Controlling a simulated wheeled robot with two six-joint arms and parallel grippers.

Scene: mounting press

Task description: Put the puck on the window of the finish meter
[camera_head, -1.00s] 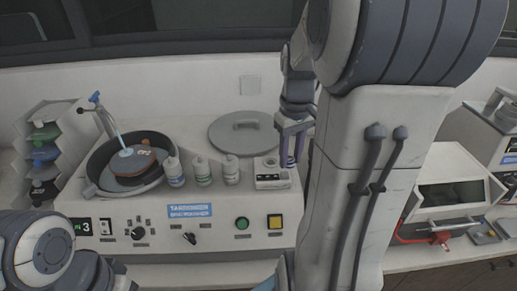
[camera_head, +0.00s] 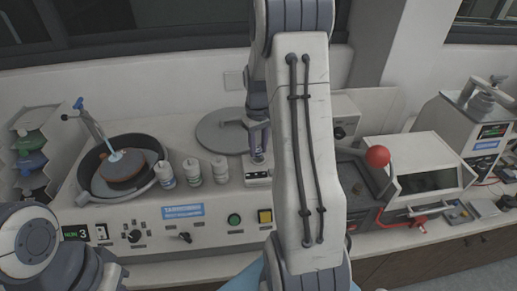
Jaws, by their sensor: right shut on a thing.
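The finish meter appears to be the small white box with a dark display (camera_head: 258,181) on top of the polishing machine, right of the bottles. My right gripper (camera_head: 259,153) is just above it, pointing down, with its fingers close together. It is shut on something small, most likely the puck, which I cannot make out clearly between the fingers. The meter's window is hidden under the gripper tips, and I cannot tell whether the held thing touches it. My left arm shows at the lower left; its gripper is out of view.
Three white bottles (camera_head: 192,172) stand left of the meter. A grey round lid (camera_head: 215,133) lies behind. The polisher bowl (camera_head: 82,183) is at left. My right arm hides the middle. A red ball knob (camera_head: 377,156) and a windowed machine (camera_head: 428,180) stand at right.

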